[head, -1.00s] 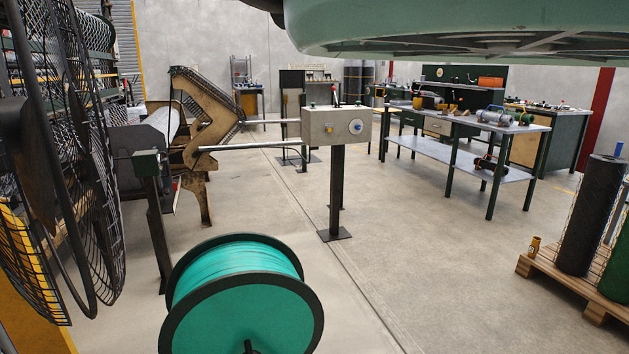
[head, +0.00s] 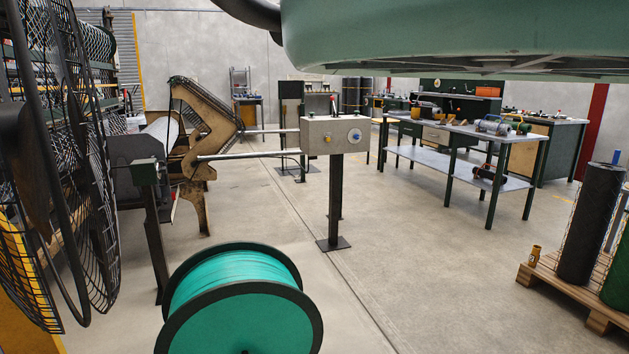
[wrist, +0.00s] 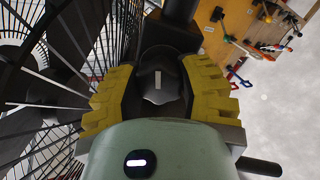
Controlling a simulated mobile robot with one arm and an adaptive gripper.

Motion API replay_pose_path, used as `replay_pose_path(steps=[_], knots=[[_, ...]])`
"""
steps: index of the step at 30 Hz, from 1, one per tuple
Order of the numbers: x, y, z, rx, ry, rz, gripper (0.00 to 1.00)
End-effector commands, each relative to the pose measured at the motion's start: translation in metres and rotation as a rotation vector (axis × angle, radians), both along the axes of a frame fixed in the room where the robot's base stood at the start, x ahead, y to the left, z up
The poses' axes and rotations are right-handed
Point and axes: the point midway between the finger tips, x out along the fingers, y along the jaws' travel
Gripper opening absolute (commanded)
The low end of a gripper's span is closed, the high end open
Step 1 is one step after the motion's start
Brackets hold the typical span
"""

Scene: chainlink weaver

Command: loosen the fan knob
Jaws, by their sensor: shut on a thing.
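The fan knob (wrist: 168,94) is dark with a pale line mark on its face, in the middle of the wrist view. My gripper (wrist: 161,82) has its yellow ridged fingers on both sides of the knob and is shut on it. The pale mark stands nearly upright in the picture. The fan's black wire cage (wrist: 60,85) fills the left of the wrist view. In the head view the fan (head: 62,190) stands at the left edge. The knob and the gripper do not show there.
A teal wire spool (head: 240,318) stands at the front. A grey control box (head: 318,145) on a post is beyond it. A workbench (head: 465,130) and a pallet (head: 560,290) with dark rolls are at right. The floor between is clear.

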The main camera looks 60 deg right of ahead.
Motion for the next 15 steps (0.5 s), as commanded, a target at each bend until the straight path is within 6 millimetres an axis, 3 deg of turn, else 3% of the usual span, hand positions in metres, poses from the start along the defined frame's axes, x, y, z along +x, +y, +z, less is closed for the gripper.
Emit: replay_pose_path(steps=[15], knots=[[0.0000, 0.0005, -0.0029, -0.201, 0.020, 0.001, 0.02]])
